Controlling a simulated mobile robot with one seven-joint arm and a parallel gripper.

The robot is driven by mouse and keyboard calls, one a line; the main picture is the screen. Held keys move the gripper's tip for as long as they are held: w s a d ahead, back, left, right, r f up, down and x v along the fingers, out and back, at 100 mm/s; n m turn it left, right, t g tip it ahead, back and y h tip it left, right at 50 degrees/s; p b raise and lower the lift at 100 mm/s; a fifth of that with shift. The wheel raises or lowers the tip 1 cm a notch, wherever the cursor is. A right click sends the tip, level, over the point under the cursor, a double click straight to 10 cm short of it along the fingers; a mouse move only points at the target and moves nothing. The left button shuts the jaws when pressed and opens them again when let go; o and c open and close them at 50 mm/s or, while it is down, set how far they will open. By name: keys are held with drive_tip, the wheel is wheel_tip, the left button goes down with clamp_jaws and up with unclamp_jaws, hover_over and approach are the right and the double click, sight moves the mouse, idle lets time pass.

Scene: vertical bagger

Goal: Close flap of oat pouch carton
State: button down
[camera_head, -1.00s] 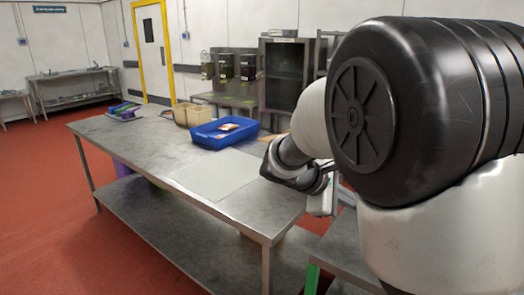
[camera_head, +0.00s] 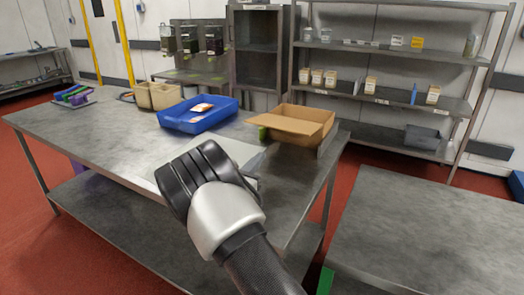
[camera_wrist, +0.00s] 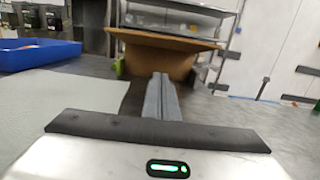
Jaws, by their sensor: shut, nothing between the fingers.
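The brown cardboard carton (camera_head: 312,138) stands at the right end of the steel table. A broad flap (camera_head: 284,123) on its near side sticks outward. In the wrist view the flap (camera_wrist: 155,50) is a wide brown panel straight ahead, with the carton's body in shade beneath it. My gripper (camera_wrist: 160,80) is shut and empty, pointing at the carton from the near side, with a gap between. In the head view my wrist hides most of my gripper; only a grey finger part (camera_head: 254,162) shows. The carton's contents are hidden.
A blue tray (camera_head: 199,116) with packets stands left of the carton, with tan bins (camera_head: 157,96) beyond. A pale mat (camera_head: 165,165) lies on the steel table (camera_head: 95,135). A shelf rack (camera_head: 385,85) stands behind. A bare second table (camera_head: 425,235) is at right.

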drive_tip(key=b+x, duration=0.1)
drive_tip(key=x, duration=0.8)
drive_tip(key=shift+s+d+f, duration=0.1)
drive_tip(key=shift+d+f, duration=0.05)
drive_tip(key=shift+w+r, duration=0.1)
drive_tip(key=shift+r, duration=0.95)
drive_tip(key=shift+w+r, duration=0.15)
drive_tip(key=shift+r, duration=0.85)
